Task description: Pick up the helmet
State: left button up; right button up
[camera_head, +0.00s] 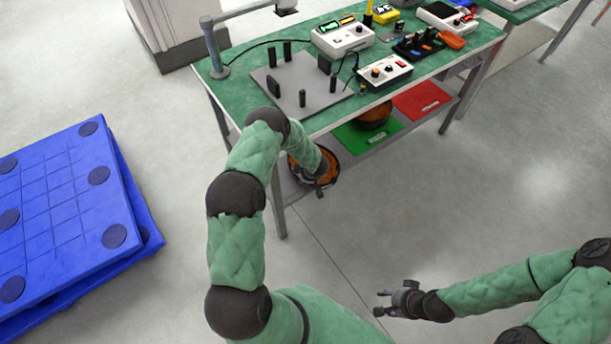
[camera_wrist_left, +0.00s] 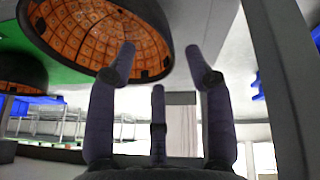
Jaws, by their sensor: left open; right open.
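A dark helmet with an orange lining (camera_head: 332,166) is on the lower shelf of the green-topped table, partly hidden behind my left forearm. In the left wrist view the near helmet (camera_wrist_left: 95,35) fills the upper left, its orange inside showing. A second helmet (camera_head: 376,116) sits on the green mat; it also shows at the left wrist view's left edge (camera_wrist_left: 22,74). My left gripper (camera_wrist_left: 160,56) is open and empty, one finger overlapping the near helmet's rim; I cannot tell whether they touch. My right gripper (camera_head: 384,301) is open and empty, over the floor.
The green table (camera_head: 235,92) carries a grey plate with black posts (camera_head: 318,96), white instrument boxes (camera_head: 343,37) and several tools. The lower shelf holds a green mat (camera_head: 358,142) and a red mat (camera_head: 422,99). Table legs flank the shelf. Blue pallets (camera_head: 65,190) lie left. The right floor is clear.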

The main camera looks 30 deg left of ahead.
pick_arm(q)
jog(key=shift+f, duration=0.1)
jog(key=b+x, duration=0.5)
jog(key=x, duration=0.5)
jog(key=shift+a+f, duration=0.1)
jog(key=shift+f, duration=0.25)
grip_shut()
